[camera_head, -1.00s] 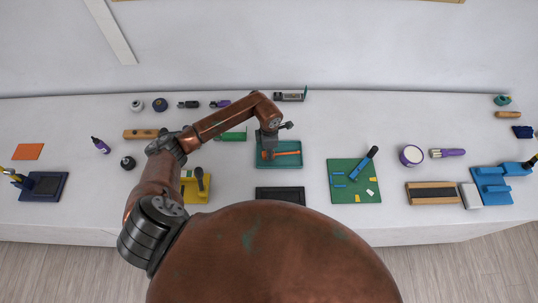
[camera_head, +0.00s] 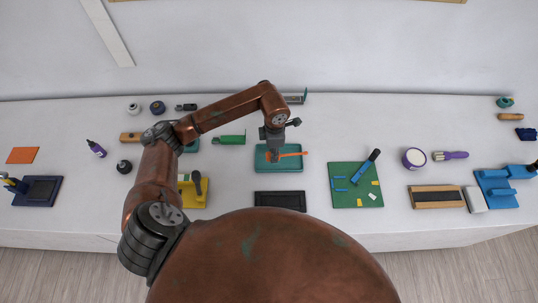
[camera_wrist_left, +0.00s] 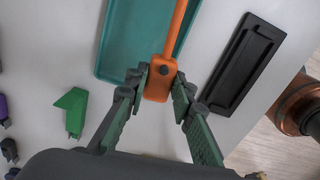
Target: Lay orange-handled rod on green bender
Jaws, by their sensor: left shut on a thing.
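The orange-handled rod (camera_head: 292,154) is over the teal tray (camera_head: 262,166), pointing right from my left gripper (camera_head: 272,155). In the left wrist view, the left gripper (camera_wrist_left: 161,83) is shut on the rod's orange handle (camera_wrist_left: 157,88), with the orange length running up over the teal tray (camera_wrist_left: 118,45). The rod seems slightly above the tray floor. A green piece (camera_head: 229,139), perhaps the green bender, lies left of and behind the tray; a green shape shows in the left wrist view (camera_wrist_left: 72,110). My right gripper is not in view.
A black tray (camera_head: 280,201) lies in front of the teal tray. A green mat (camera_head: 343,198) with a blue tool is to its right, and a yellow stand (camera_head: 193,198) to its left. Small bottles stand at the back left. Bare table lies right of the teal tray.

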